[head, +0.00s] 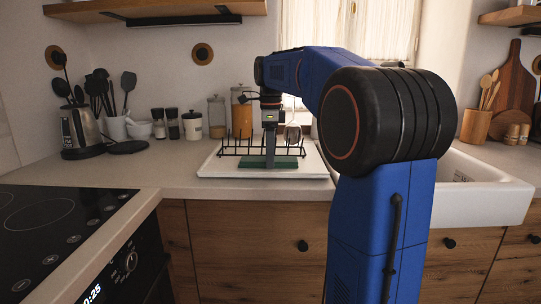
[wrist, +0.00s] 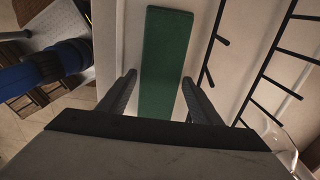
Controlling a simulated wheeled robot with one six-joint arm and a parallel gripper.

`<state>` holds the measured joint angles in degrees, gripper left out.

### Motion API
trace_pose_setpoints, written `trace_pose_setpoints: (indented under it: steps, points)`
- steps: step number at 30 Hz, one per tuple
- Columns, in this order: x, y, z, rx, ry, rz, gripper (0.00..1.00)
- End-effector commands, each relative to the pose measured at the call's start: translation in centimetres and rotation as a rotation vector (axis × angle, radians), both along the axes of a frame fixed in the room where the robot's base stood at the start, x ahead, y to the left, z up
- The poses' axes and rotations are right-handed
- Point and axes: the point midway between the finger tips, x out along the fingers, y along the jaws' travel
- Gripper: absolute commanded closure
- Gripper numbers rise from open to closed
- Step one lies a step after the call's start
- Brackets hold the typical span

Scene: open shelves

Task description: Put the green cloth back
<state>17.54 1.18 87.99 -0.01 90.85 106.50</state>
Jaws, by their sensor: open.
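The green cloth (wrist: 165,60) lies flat as a long strip on the white tray (wrist: 228,60), in front of the black rack, in the wrist view. In the head view the cloth (head: 285,162) shows on both sides of my gripper, which hides its middle. My gripper (wrist: 158,95) is open, its two fingers on either side of the cloth's near part in the wrist view. In the head view my gripper (head: 270,160) points down over the cloth. I cannot tell whether the fingertips touch the tray.
The black wire rack (head: 235,148) stands on the tray right behind the cloth, close to my gripper. A white sink (head: 480,185) is at the right and a black hob (head: 50,225) at the left. Jars (head: 217,117) stand behind the tray.

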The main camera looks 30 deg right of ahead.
Motion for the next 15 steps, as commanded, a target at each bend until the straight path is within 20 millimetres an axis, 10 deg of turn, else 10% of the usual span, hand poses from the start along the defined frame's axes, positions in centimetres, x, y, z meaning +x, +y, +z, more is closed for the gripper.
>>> trace_pose_setpoints:
  steps: [15]
  points:
    - [0.1,0.0,8.3,-0.001,-0.003,0.000,0.41]
